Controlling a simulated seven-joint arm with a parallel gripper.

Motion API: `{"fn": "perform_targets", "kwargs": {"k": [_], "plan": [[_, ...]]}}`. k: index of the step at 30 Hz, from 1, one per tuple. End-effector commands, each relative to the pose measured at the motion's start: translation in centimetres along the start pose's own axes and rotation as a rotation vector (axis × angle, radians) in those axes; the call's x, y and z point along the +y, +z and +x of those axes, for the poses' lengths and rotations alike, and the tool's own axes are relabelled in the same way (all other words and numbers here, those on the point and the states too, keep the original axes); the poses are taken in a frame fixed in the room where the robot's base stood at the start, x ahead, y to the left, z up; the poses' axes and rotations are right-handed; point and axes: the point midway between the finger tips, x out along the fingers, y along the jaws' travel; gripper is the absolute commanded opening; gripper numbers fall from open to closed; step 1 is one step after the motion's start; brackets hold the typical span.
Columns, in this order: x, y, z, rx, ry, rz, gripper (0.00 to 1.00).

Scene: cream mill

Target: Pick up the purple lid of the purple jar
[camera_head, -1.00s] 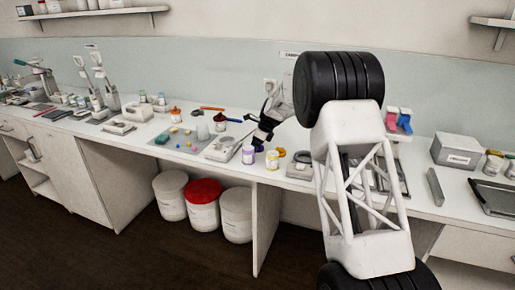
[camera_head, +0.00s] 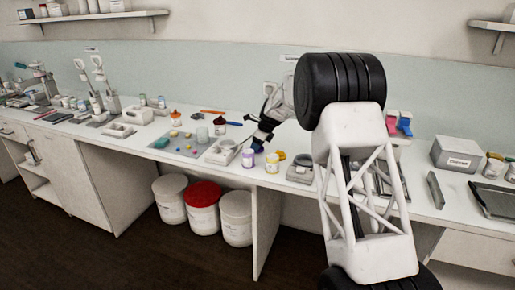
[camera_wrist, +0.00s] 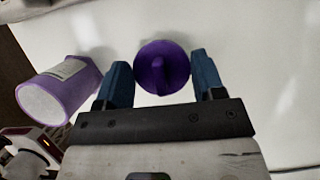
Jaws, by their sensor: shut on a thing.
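The purple lid (camera_wrist: 162,67) is a dark purple disc with a raised ridge across its top. It sits between the two blue fingers of my gripper (camera_wrist: 162,82) in the wrist view, and the gripper is shut on it. The purple jar (camera_wrist: 62,93) is to the left of the left finger, apart from it, with a pale round end and a white label. In the head view the purple jar (camera_head: 248,158) stands near the counter's front edge, with my gripper (camera_head: 258,146) just above and beside it. The lid is too small to make out there.
A yellow-labelled jar (camera_head: 272,162) stands just right of the purple jar. A grey device (camera_head: 300,169) is further right, and a white scale-like device (camera_head: 222,151) is to the left.

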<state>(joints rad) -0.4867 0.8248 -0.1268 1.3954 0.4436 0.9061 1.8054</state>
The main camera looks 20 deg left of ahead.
Motion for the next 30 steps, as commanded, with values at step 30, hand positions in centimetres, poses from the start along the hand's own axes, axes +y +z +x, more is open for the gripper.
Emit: {"fn": "perform_targets", "kwargs": {"k": [30], "plan": [[0.0, 3.3, -7.9, 0.000, 0.001, 0.001, 0.41]]}}
